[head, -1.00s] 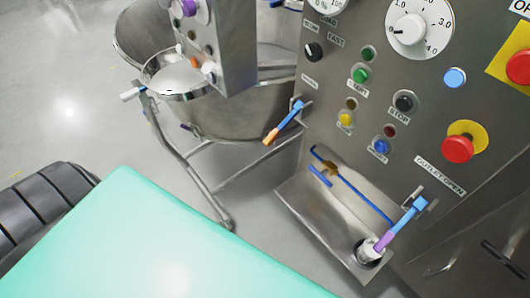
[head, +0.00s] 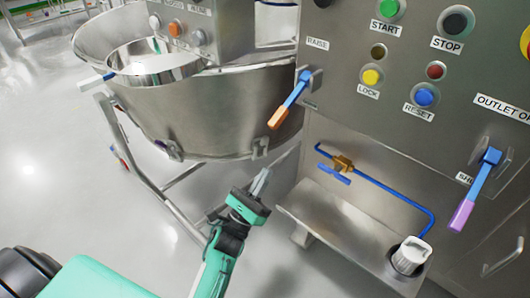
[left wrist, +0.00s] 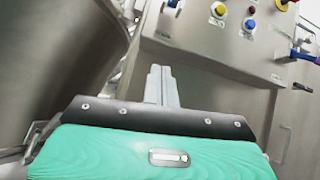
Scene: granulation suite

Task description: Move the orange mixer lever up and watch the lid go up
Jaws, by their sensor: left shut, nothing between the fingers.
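The mixer lever (head: 289,98) has a blue shaft and an orange grip. It slants down to the left from its pivot on the steel panel (head: 330,100), by the RAISE label. My left gripper (head: 262,178) is below and left of the orange grip, apart from it, with its fingers shut and empty. In the left wrist view the closed fingers (left wrist: 161,88) point toward the panel. The steel mixer bowl (head: 205,115) stands left of the panel. Which part is the lid is unclear. My right gripper does not show.
A second lever (head: 475,190) with a purple grip hangs at the right. A shelf (head: 325,217) below the panel holds a white-capped fitting (head: 410,255), near a blue pipe (head: 385,187) with a valve. Buttons sit above. Open floor lies at the left.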

